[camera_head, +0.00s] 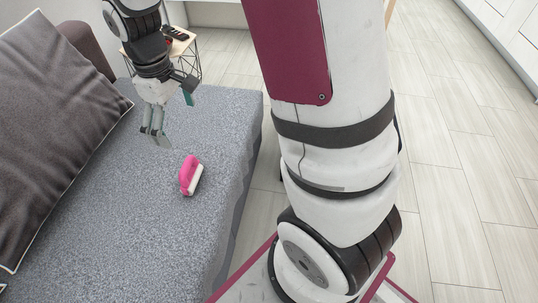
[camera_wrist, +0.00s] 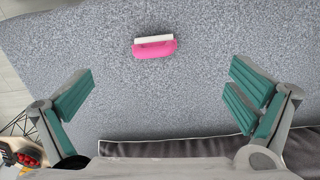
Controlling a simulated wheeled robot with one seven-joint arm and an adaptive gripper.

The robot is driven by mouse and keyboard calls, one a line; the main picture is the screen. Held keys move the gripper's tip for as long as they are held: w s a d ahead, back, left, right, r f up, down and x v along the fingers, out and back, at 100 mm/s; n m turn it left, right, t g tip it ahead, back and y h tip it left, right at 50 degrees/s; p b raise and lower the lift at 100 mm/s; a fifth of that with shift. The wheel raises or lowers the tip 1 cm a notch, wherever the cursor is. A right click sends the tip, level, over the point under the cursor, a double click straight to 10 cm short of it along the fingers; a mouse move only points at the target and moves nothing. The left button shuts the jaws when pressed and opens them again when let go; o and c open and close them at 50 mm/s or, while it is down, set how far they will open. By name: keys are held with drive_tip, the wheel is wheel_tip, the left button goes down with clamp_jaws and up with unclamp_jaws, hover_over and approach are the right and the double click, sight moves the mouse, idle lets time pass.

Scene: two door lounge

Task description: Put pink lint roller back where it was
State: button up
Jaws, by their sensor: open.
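The pink lint roller (camera_head: 187,174), with a white side, lies on the grey seat of the sofa (camera_head: 215,130) in the head view. In the wrist view the lint roller (camera_wrist: 155,48) lies at the upper middle, pink part toward my gripper and white part away from it. My gripper (camera_head: 156,139) is above the seat, up and to the left of the roller in the head view, open and empty. In the wrist view its two teal-padded fingers (camera_wrist: 160,92) are spread wide, with bare seat fabric between them. The roller is apart from the fingers.
A dark grey cushion (camera_head: 60,110) with pale piping leans at the left of the sofa. A small wire side table (camera_head: 180,42) with dark and red items stands beyond the sofa's far end. Open wooden floor (camera_head: 460,130) lies to the right.

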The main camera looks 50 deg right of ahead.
drive_tip(key=s+r+m, duration=0.2)
drive_tip(key=s+r, duration=0.7)
drive_tip(key=s+r+m, duration=0.1)
drive_tip(key=s+r, duration=0.1)
drive_tip(key=s, duration=0.8)
drive_tip(key=s+r+m, duration=0.2)
drive_tip(key=s, duration=0.9)
drive_tip(key=shift+s+a+r, duration=0.15)
drive_tip(key=shift+a, duration=0.15)
wheel_tip(320, 180, up, 27)
drive_tip(key=t+p, duration=0.4)
drive_tip(key=p, duration=2.1)
drive_tip(key=shift+d, duration=0.25)
